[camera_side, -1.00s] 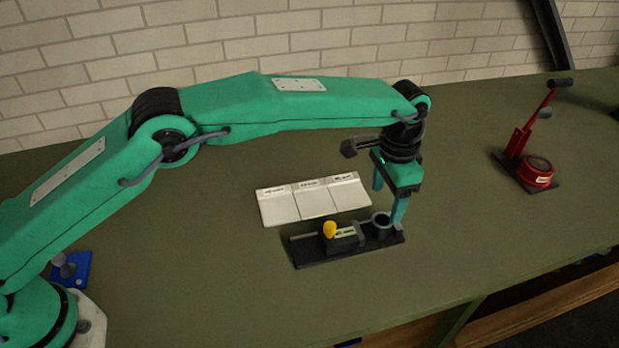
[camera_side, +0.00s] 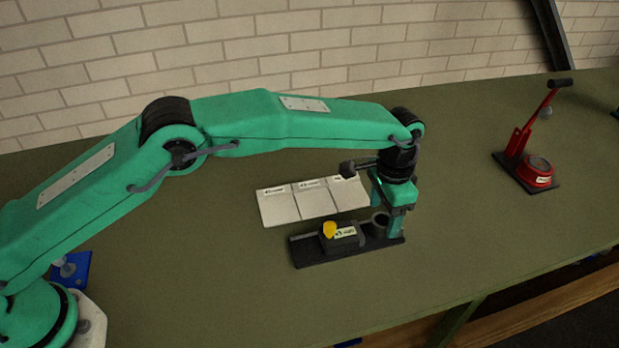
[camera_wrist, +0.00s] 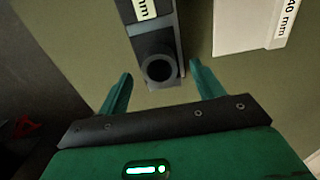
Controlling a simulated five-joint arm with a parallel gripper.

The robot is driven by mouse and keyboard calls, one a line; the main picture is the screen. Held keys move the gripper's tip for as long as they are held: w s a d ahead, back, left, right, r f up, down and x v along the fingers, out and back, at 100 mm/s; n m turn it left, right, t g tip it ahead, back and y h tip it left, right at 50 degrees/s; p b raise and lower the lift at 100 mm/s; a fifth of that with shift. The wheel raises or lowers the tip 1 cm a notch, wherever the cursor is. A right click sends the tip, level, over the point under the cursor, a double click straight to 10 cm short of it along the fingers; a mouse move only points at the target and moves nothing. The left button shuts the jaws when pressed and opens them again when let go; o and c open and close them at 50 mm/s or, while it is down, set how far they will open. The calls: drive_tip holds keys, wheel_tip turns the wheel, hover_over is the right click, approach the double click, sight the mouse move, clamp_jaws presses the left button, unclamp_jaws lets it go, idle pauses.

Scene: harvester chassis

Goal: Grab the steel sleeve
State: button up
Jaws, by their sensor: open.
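The steel sleeve (camera_side: 379,228) is a short dark grey cylinder with an open top. It stands upright at the right end of a black fixture (camera_side: 310,257); it also shows in the wrist view (camera_wrist: 158,70). My gripper (camera_side: 386,215) is open, right at the sleeve. In the wrist view its two green fingertips (camera_wrist: 161,72) stand apart on the left and right of the sleeve, with nothing held. Contact between fingers and sleeve cannot be made out. The far finger is partly hidden in the side view.
The fixture carries a yellow knob (camera_side: 329,229) and a labelled block (camera_side: 345,238) left of the sleeve. A white tray (camera_side: 312,203) with three labelled sections lies behind it. A red lever press (camera_side: 536,170) stands at the right. The green bench around is largely clear.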

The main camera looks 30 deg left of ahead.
sight(383, 220)
drive_tip(key=shift+f, duration=1.65)
drive_tip(key=shift+r, duration=0.1)
drive_tip(key=c, duration=1.3)
drive_tip(key=shift+c, duration=0.2)
drive_tip(key=shift+r, duration=0.75)
wheel_tip(383, 220, up, 3)
drive_tip(key=shift+f, duration=0.1)
drive_tip(key=s+d+r, duration=0.4)
drive_tip(key=s+r, duration=0.2)
drive_tip(key=s, duration=0.5)
drive_tip(key=shift+d+r, duration=0.2)
drive_tip(key=shift+r, duration=0.15)
